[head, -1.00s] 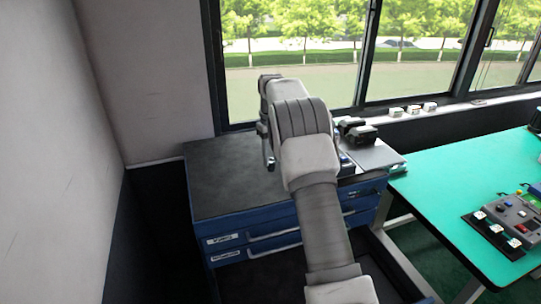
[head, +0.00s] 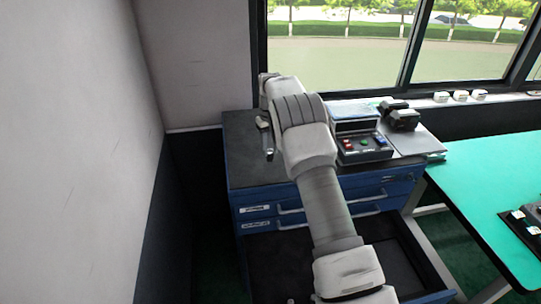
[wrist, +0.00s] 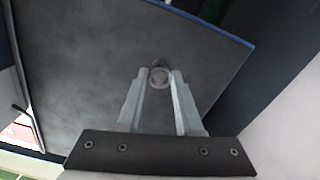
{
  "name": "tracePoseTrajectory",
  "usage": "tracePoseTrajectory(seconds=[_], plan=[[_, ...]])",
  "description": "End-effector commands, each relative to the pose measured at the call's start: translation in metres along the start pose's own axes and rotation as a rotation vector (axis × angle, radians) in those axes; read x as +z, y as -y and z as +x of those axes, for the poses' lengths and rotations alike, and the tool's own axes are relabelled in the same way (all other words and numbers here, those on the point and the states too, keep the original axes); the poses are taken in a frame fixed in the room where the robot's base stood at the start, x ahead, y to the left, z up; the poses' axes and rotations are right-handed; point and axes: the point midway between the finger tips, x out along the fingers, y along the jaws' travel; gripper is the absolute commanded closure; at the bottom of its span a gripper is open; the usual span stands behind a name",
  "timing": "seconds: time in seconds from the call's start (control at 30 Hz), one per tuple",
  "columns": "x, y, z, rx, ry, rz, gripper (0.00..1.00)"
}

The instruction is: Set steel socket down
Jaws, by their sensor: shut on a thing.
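The steel socket (wrist: 159,76) is a small round grey piece between the fingertips of my gripper (wrist: 160,80) in the wrist view. The gripper is shut on it. Below it is the dark top of the blue tool cabinet (wrist: 90,60); I cannot tell whether the socket touches that surface. In the head view my gripper (head: 267,145) hangs over the left part of the cabinet top (head: 240,165), and the socket is too small to make out.
A box with coloured buttons (head: 362,145) and black devices (head: 400,115) stand on the cabinet's right side. A cabinet drawer (head: 385,260) is pulled out. A green table (head: 490,180) is at right, a wall (head: 100,130) at left. The cabinet's left top is clear.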

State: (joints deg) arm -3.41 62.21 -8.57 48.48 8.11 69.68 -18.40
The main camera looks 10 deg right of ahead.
Motion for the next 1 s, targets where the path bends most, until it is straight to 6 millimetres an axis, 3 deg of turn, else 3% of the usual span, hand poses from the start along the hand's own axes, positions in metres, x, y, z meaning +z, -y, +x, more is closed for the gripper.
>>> tracePoseTrajectory(seconds=[0.3,0.67,0.7,0.83,1.0], plan=[[0.001,0.000,0.038,-0.001,0.003,0.000,1.00],[0.001,0.000,0.044,0.000,0.001,0.000,1.00],[0.001,0.000,0.042,0.000,0.001,0.000,0.59],[0.001,0.000,0.042,0.000,0.002,0.000,0.36],[0.001,0.000,0.042,0.000,0.002,0.000,0.36]])
